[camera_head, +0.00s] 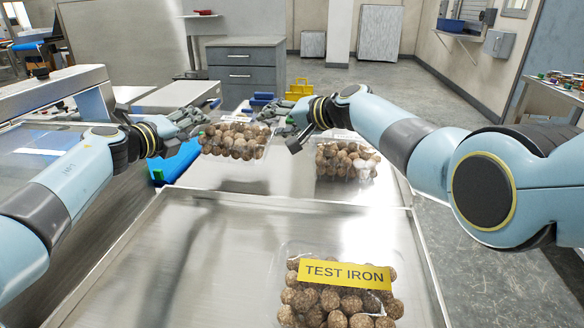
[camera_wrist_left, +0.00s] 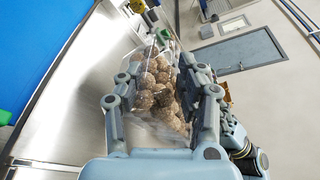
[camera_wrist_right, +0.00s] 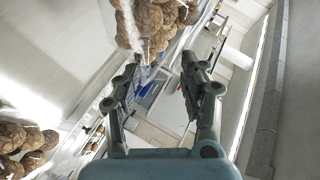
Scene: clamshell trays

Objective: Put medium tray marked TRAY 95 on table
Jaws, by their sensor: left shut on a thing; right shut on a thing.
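A clear clamshell tray (camera_head: 235,140) full of brown balls is held up between my two grippers, above the metal table (camera_head: 190,240). No marking reading TRAY 95 is legible on it. My left gripper (camera_head: 194,124) is shut on its left end; the left wrist view shows the tray (camera_wrist_left: 158,95) between the fingers (camera_wrist_left: 160,85). My right gripper (camera_head: 285,128) is shut at its right end. In the right wrist view the tray (camera_wrist_right: 145,25) shows at the top, by the fingertips (camera_wrist_right: 160,68), and the exact contact is hard to make out.
A tray labelled TEST IRON (camera_head: 335,290) rests on the near table, front right. Another tray of brown balls (camera_head: 345,160) sits on the far metal surface, right of the held one. The near table's left and middle are clear. A blue object (camera_head: 175,162) lies at its left.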

